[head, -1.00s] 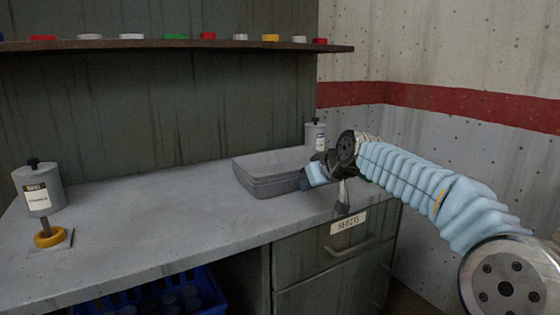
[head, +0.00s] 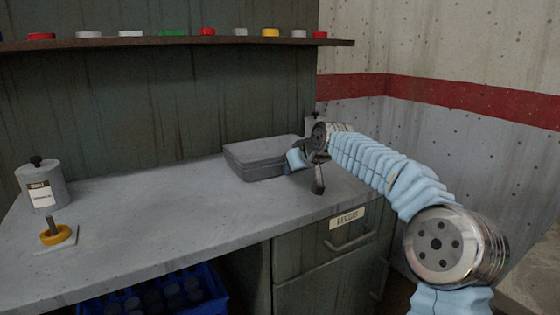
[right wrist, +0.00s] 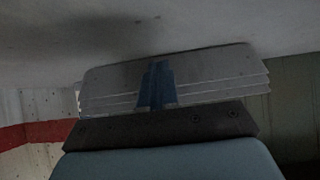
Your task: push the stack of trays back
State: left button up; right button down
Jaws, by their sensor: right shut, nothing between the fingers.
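The stack of grey trays (head: 255,163) sits on the grey worktop toward the back right, close to the back panel. Its layered edges also show in the right wrist view (right wrist: 215,75). My right gripper (head: 297,158) is shut and empty, at the right front end of the stack. In the right wrist view its blue fingers (right wrist: 157,85) lie together against the stack's side and appear to touch it. The wrist and gripper hide the right end of the stack in the head view. My left gripper is not in view.
A shelf (head: 180,43) with several coloured caps runs above the worktop (head: 150,230). A labelled grey canister (head: 41,186) and a yellow ring on a post (head: 55,236) stand at the left. Another canister is mostly hidden behind my right wrist. The middle worktop is clear.

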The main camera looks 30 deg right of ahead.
jog(key=shift+w+a, duration=0.2)
jog(key=shift+w, duration=3.1)
jog(key=shift+s, duration=0.2)
jog(key=s+r+b, duration=0.1)
jog(key=s, duration=0.1)
jog(key=s+b, duration=0.1)
jog(key=s, duration=0.1)
jog(key=s+r+b, duration=0.1)
jog(key=s, duration=0.1)
jog(key=shift+d+r, duration=0.2)
jog(key=shift+r, duration=0.1)
jog(key=shift+s+r+b, duration=0.2)
jog(key=shift+s+b, duration=0.1)
jog(key=shift+s, duration=0.05)
